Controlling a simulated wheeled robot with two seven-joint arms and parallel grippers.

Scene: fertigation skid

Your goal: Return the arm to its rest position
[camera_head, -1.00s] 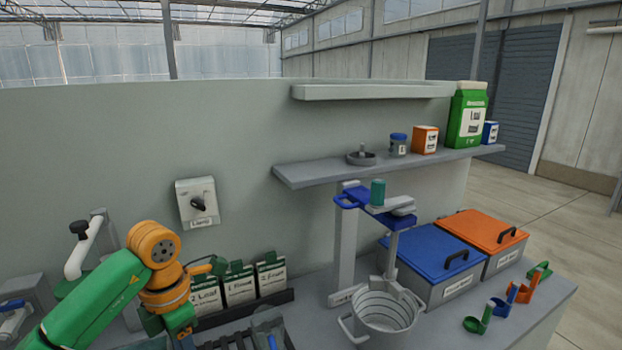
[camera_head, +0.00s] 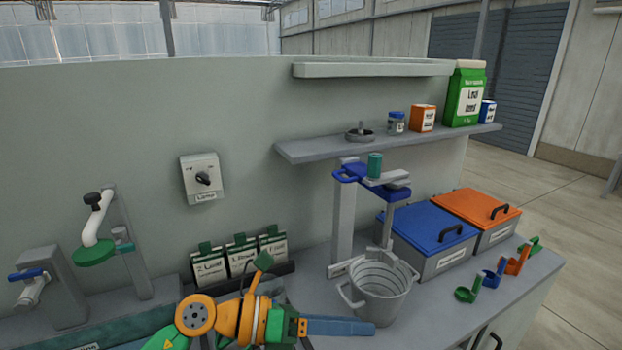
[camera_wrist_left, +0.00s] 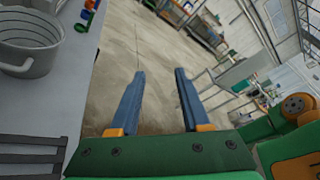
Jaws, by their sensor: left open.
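My left arm, green and orange, comes in along the bottom of the head view. My left gripper (camera_head: 340,326) points right there, low in front of the grey bucket (camera_head: 378,292). In the left wrist view its two blue fingers (camera_wrist_left: 160,78) stand apart with nothing between them, and the floor shows beyond. The bucket (camera_wrist_left: 28,45) is to the left there, apart from the fingers. My right gripper is not in view.
The counter holds a tap with a green disc (camera_head: 94,255), labelled packets (camera_head: 242,259), a blue-lidded box (camera_head: 428,226), an orange-lidded box (camera_head: 478,205) and small scoops (camera_head: 494,277). A lamp switch (camera_head: 201,179) is on the wall. Open floor (camera_wrist_left: 130,50) lies beyond the counter edge.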

